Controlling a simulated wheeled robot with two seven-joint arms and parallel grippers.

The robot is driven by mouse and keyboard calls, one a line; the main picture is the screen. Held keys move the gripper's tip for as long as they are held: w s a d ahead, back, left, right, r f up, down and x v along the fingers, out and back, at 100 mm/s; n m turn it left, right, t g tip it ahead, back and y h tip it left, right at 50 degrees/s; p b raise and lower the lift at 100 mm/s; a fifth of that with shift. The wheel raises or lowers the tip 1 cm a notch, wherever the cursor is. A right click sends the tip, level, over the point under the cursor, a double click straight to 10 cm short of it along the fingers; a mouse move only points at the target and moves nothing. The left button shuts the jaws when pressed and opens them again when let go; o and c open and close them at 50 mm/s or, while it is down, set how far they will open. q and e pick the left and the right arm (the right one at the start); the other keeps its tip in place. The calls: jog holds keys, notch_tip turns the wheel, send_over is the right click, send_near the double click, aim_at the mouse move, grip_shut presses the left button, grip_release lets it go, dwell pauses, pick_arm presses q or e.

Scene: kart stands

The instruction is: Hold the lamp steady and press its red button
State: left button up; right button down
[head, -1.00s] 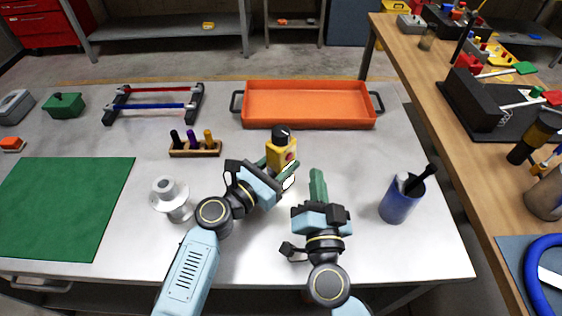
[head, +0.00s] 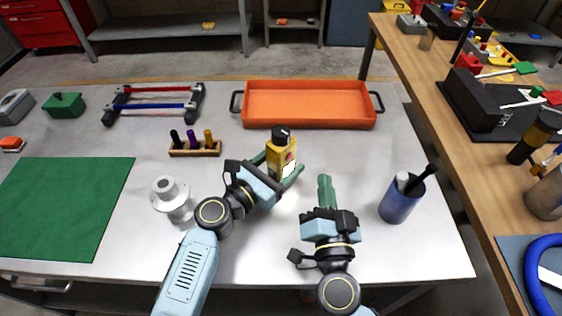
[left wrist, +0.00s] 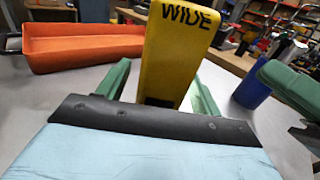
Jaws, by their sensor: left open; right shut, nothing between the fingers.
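The lamp (head: 281,147) is a yellow block with a black knob on top, upright on the grey table. A small reddish spot, apparently the button (head: 290,157), shows on its right-hand face above a bright white patch. My left gripper (head: 277,170) is open, with its green fingers on either side of the lamp. In the left wrist view the lamp (left wrist: 178,50) stands between the spread fingers, its face marked "WIDE". My right gripper (head: 325,183) is shut and empty, to the right of and nearer than the lamp, apart from it. Its green fingers (left wrist: 292,85) show at the right there.
An orange tray (head: 310,123) lies behind the lamp. A small wooden rack (head: 195,152) with several pegs stands to the left. A white spool (head: 170,198) is beside my left arm. A blue cup (head: 398,205) holding tools stands right of my right gripper. A green mat (head: 65,205) covers the left side.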

pick_arm(q)
jog(key=v, duration=1.2)
